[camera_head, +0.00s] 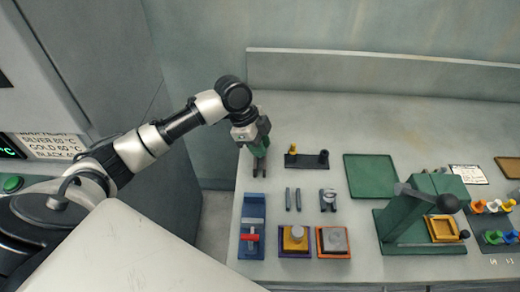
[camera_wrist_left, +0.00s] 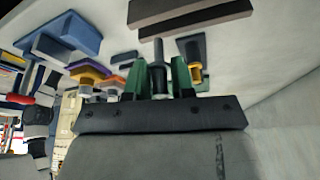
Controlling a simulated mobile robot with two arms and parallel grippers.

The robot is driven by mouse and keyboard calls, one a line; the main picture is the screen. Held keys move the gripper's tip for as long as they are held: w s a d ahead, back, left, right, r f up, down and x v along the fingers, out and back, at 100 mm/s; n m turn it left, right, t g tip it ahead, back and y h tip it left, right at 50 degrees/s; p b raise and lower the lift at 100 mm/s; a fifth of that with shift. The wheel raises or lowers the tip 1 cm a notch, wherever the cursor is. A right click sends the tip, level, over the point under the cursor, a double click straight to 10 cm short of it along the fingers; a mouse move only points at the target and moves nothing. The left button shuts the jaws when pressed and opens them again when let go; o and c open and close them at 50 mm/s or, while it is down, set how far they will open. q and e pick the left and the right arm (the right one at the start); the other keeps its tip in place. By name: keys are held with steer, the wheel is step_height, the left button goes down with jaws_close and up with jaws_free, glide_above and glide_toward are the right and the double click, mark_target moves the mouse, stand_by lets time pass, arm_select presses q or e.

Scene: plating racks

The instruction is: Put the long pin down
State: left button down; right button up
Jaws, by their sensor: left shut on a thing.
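My left gripper (camera_head: 260,168) hangs over the left part of the bench, fingers pointing down, left of the small black stand. Its green fingers (camera_wrist_left: 160,82) show in the left wrist view, shut on a slim dark grey pin, the long pin (camera_wrist_left: 158,52). Most of the pin is hidden between the fingers, and in the head view I cannot make it out from them. The black stand (camera_head: 307,161) carries a gold piece (camera_head: 292,149) at its left end and a black knob (camera_head: 323,155) at its right end. My right gripper is not in view.
Nearer are a blue holder (camera_head: 250,215) with a red handle, an orange tray (camera_head: 333,254) and a purple tray (camera_head: 295,253). A green mat (camera_head: 371,176) and green press (camera_head: 425,210) are to the right. The back is clear.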

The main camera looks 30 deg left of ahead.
arm_select(q)
step_height(320, 180, down, 2)
steer(key=shift+f, duration=0.35)
steer(key=shift+f, duration=0.35)
steer(key=shift+f, duration=0.25)
steer(key=c, duration=1)
jaws_free()
steer(key=shift+s, duration=0.1)
steer(key=shift+o, duration=0.2)
steer(key=shift+f, duration=0.15)
steer(key=shift+s+d, duration=0.1)
